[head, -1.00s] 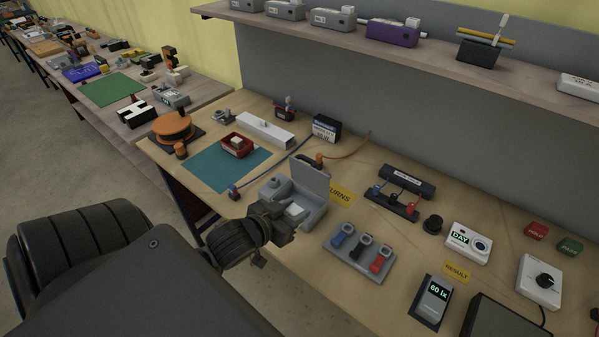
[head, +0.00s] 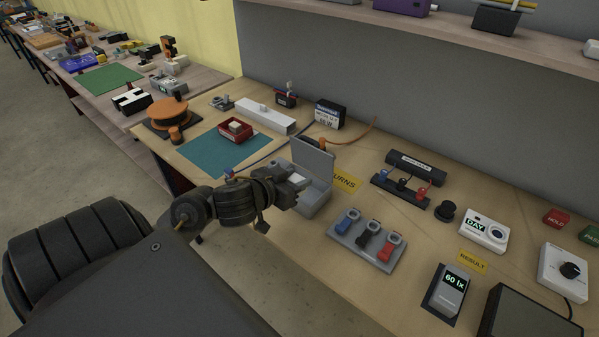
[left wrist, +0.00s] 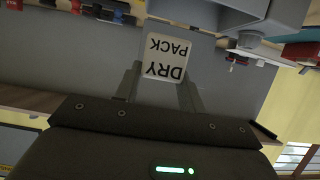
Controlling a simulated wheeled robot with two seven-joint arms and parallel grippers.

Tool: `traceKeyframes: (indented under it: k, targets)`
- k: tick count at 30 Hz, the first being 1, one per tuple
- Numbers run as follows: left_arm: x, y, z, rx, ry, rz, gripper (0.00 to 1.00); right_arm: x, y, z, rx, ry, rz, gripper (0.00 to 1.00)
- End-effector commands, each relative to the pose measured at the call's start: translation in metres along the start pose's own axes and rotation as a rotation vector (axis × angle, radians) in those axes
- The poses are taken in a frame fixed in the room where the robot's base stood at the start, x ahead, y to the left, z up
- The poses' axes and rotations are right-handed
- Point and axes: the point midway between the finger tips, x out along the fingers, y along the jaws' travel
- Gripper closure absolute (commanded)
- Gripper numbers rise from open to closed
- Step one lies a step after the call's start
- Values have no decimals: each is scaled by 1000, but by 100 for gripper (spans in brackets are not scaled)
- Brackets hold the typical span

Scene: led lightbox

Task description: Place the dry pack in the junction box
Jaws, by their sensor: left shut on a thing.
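The junction box (head: 318,197) is a grey box on the bench with its lid (head: 313,160) standing open at the back. My left gripper (head: 291,184) is at the box's left side, with its fingers by the opening. It is shut on the dry pack, a small white block (head: 297,177). In the left wrist view the dry pack (left wrist: 165,60) shows its black lettering upside down between the fingers. I cannot tell whether the pack is above the opening or partly inside it. The box interior is mostly hidden. My right gripper is not in view.
A yellow RETURNS label (head: 345,181) lies right of the box. A grey panel with blue, black and red switches (head: 367,242) stands in front right. A teal mat (head: 205,155) with a red tray (head: 237,131) lies behind left.

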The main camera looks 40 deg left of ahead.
Motion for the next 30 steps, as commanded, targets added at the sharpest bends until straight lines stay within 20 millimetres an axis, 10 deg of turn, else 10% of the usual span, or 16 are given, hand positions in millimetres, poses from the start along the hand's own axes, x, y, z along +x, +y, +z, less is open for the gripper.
traceKeyframes:
  k: [12,30]
  targets:
    - [64,-29,30,-6,-1,-3,83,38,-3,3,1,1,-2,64]
    - [96,-38,66,-5,-1,-1,83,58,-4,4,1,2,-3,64]
